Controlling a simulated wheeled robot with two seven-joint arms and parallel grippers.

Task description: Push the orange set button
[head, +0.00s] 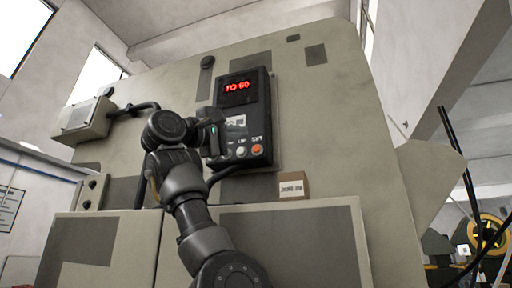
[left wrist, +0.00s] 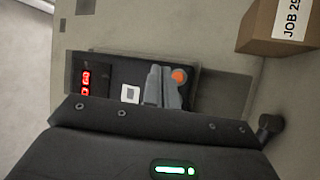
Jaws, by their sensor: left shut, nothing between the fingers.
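The orange button (head: 257,149) sits at the lower right of a dark control box (head: 262,110) mounted on a large grey-beige machine. A pale button (head: 241,152) is just left of it. My left gripper (head: 222,150) is in front of the box's lower left part, shut and empty. In the left wrist view the orange button (left wrist: 180,76) shows just right of the shut fingertips (left wrist: 163,70). The fingers hide part of the box there, and the pale button is not seen. Whether the fingers touch the box cannot be told. My right gripper is not in view.
A red lit display (head: 238,87) is at the top of the box. A cardboard box (head: 293,186) with a label stands on the ledge below right. A grey junction box (head: 84,120) with a cable is at left. Space right of the control box is clear.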

